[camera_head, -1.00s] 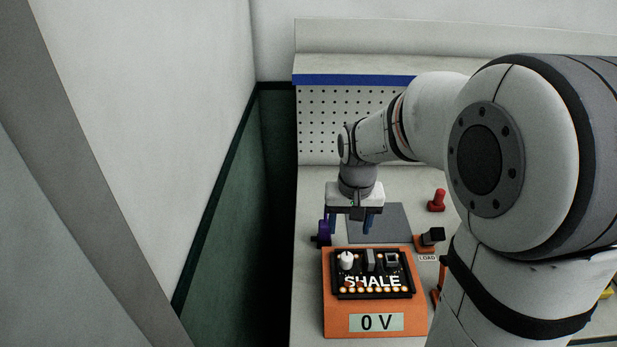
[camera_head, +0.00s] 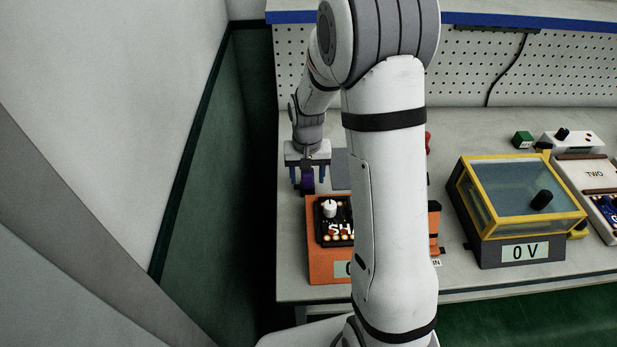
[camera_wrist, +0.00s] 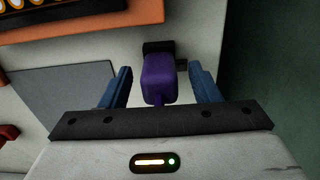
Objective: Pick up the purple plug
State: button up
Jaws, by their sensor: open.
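The purple plug (camera_wrist: 159,78) stands between the two blue fingers of my gripper (camera_wrist: 161,88) in the wrist view, with a visible gap on each side. Its far end meets a small black block (camera_wrist: 158,47). In the head view the purple plug (camera_head: 307,178) shows below my gripper (camera_head: 308,175), at the left end of the bench behind the orange box. My gripper is open and points down over the plug.
The orange box (camera_head: 326,270) with a black "SHALE" board stands just in front of the plug. A grey mat (camera_wrist: 75,97) lies beside it. A yellow-framed clear box (camera_head: 520,185) stands further right. The bench's left edge and a dark gap are close by.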

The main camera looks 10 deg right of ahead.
jog(key=shift+f, duration=0.25)
jog(key=shift+c, duration=0.6)
grip_shut()
